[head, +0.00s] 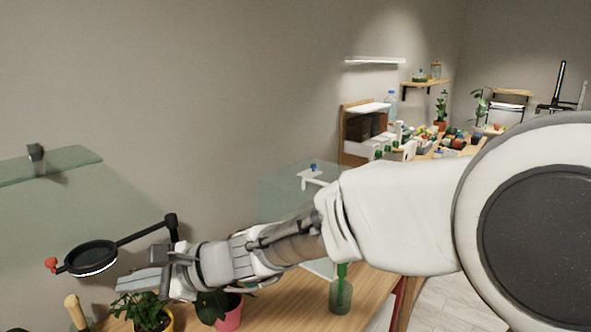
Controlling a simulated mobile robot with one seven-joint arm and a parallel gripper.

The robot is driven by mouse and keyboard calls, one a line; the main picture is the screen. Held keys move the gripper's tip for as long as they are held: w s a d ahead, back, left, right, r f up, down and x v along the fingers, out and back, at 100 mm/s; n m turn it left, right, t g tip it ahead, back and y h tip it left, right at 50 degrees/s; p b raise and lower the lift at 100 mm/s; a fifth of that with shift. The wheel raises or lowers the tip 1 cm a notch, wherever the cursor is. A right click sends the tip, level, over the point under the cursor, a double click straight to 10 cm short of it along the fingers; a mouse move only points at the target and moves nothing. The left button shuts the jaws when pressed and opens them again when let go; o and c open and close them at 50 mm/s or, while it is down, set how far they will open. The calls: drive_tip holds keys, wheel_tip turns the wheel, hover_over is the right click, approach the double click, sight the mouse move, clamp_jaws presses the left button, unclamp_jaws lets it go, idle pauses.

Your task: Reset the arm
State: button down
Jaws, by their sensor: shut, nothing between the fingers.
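My arm reaches across the head view from the right edge to the lower left. My gripper (140,281) is at its far end, above the wooden bench, shut and empty. Its fingers are small and seen from the side. A leafy plant in a yellow pot (166,323) stands below the gripper. A pink pot (229,318) with a plant stands under my wrist, partly hidden by it.
A black ring-shaped lamp (92,254) on a jointed arm is close left of my gripper. A glass shelf (50,165) is on the wall. A green bottle (341,296) stands on the bench (375,292) below my forearm. Crowded shelves and tables stand behind.

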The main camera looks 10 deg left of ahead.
drive_tip(key=s+d+n+t+h, duration=0.3)
drive_tip(key=d+n+h, duration=0.2)
drive_tip(key=d, duration=1.8)
drive_tip(key=s+d+n+t+h, duration=0.2)
drive_tip(key=d+h, duration=0.6)
drive_tip(key=d, duration=1.5)
drive_tip(key=s+n, duration=0.2)
drive_tip(key=n, duration=0.1)
drive_tip(key=shift+d+f+n+t+h, duration=0.3)
drive_tip(key=shift+f+n+t, duration=0.1)
drive_tip(key=shift+a, duration=0.25)
